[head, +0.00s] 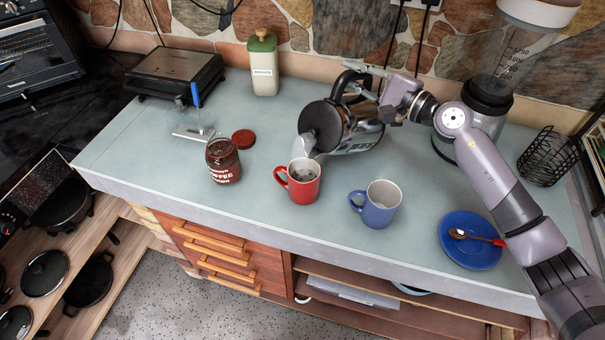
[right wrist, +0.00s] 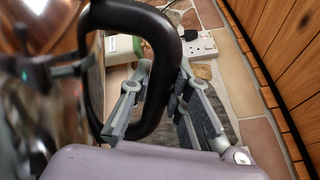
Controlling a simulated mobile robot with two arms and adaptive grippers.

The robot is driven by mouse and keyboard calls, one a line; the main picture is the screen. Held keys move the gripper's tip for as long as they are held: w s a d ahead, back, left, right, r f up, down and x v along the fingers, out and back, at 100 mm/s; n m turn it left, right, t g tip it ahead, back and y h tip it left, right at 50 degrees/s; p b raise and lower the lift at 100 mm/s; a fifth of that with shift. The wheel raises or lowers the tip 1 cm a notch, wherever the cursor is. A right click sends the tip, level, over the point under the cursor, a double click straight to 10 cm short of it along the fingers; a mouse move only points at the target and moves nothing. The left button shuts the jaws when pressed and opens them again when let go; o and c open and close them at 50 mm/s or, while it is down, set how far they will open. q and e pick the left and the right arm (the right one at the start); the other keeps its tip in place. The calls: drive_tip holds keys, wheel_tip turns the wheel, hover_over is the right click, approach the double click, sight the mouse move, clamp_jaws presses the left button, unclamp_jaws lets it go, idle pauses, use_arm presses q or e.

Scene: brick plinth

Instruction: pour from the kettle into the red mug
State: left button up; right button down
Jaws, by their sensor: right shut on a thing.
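The kettle (head: 360,138), shiny metal with a black handle, is tilted with its spout down to the left, just above the red mug. I cannot make out a stream of water. The red mug (head: 303,190) stands upright on the counter, handle to the left, with something dark inside. My right gripper (head: 372,92) is shut on the kettle's handle. In the right wrist view its fingers (right wrist: 160,105) sit on both sides of the black handle (right wrist: 165,50), with the kettle body at the left. My left gripper is out of view.
A blue mug (head: 377,207) stands right of the red one. An open coffee jar (head: 222,162) and its red lid (head: 243,139) are at left. A blue saucer (head: 468,252) with a spoon lies at right. A blender (head: 487,105) stands behind my right arm.

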drive_tip(key=w+d+f+m+b, duration=0.1)
drive_tip(key=w+m+b, duration=0.1)
drive_tip(key=w+d+f+m+b, duration=0.1)
drive_tip(key=w+d+m+b, duration=0.1)
drive_tip(key=w+d+f+m+b, duration=0.1)
drive_tip(key=d+f+m+b, duration=0.1)
drive_tip(key=shift+w+d+b, duration=0.2)
drive_tip(key=shift+w+b, duration=0.2)
drive_tip(key=w+d+f+m+b, duration=0.4)
drive_tip(key=f+m+b, duration=0.1)
drive_tip(key=f+m, duration=0.1)
drive_tip(key=shift+m+b, duration=0.3)
drive_tip(key=shift+m, duration=0.2)
drive_tip(key=shift+w, duration=0.1)
